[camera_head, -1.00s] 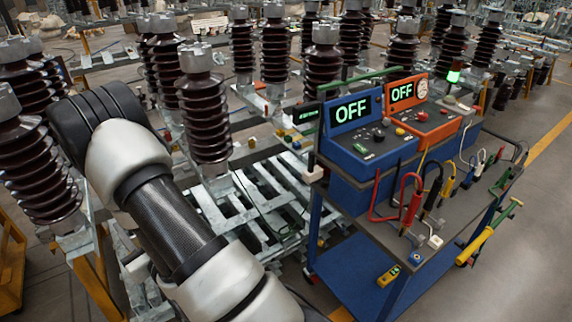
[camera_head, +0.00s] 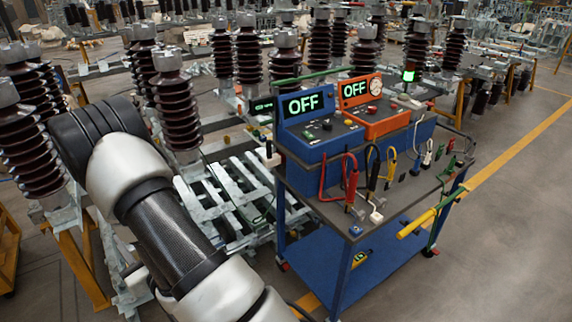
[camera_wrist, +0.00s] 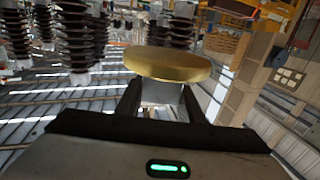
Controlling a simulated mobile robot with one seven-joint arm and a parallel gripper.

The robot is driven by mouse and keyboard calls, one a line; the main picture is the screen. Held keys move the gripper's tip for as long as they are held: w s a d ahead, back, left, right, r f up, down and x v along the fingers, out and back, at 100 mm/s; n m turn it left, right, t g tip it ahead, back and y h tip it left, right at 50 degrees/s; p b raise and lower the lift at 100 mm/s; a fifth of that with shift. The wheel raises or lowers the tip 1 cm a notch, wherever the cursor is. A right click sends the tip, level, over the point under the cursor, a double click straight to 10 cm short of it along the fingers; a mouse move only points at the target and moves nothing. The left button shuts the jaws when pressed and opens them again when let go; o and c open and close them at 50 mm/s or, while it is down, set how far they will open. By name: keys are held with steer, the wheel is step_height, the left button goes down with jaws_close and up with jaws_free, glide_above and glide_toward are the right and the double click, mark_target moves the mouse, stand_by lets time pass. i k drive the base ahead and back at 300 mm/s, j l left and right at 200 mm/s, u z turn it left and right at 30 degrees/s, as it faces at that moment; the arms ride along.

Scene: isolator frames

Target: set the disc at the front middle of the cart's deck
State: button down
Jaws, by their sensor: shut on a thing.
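A gold-coloured round disc (camera_wrist: 167,64) is in the wrist view, held between the fingers of my gripper (camera_wrist: 165,92). The gripper is shut on it, and the fingers hide part of its underside. In the head view my arm runs up the left side; my gripper and the disc are not visible there. The blue cart stands right of centre in the head view, and its grey deck (camera_head: 408,196) carries instruments and leads. The disc is not on the deck.
Blue (camera_head: 315,125) and orange (camera_head: 372,108) boxes, both reading OFF, stand at the deck's back. Red, black and yellow leads, small blocks and a yellow-handled tool (camera_head: 416,224) crowd its near and right edges. Brown ribbed insulators (camera_head: 178,112) stand at left. Open floor (camera_head: 500,250) lies right.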

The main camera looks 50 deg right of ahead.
mark_target(412, 189)
steer(key=k+l, duration=0.5)
steer(key=k, duration=0.2)
steer(key=k+l, duration=0.25)
steer(key=l, duration=0.15)
steer(key=k+l, duration=0.2)
steer(key=l, duration=0.15)
steer(key=k+l, duration=0.1)
steer(key=l, duration=0.8)
steer(key=k+l, duration=0.15)
steer(key=l, duration=0.3)
steer(key=k+l, duration=0.1)
steer(key=l, duration=0.35)
steer(key=i+l, duration=0.25)
steer(key=i, duration=0.2)
